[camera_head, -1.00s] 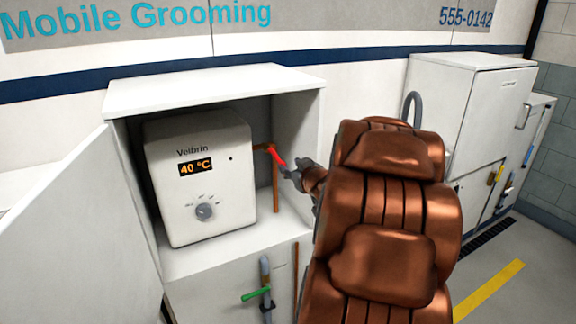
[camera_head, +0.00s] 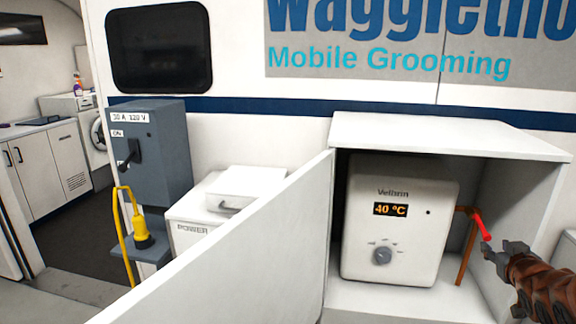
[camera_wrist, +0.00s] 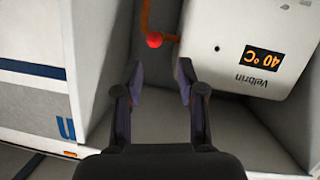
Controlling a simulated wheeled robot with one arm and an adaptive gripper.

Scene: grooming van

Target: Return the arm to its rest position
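My gripper (camera_head: 498,252) is at the right of the head view, just below and right of the red valve handle (camera_head: 483,226). In the wrist view my gripper (camera_wrist: 160,78) has its two fingers spread apart with nothing between them. The red handle's round end (camera_wrist: 154,40) shows ahead of the fingertips, with a visible gap. The brown forearm behind my gripper runs out of the head view at the lower right, and the rest of my arm is out of view.
A white water heater (camera_head: 398,220) reading 40 °C stands inside an open cabinet (camera_head: 450,135). The cabinet's open door (camera_head: 250,250) juts toward me. A grey power box (camera_head: 150,155) with a yellow plug (camera_head: 142,232) and an open van doorway are at left.

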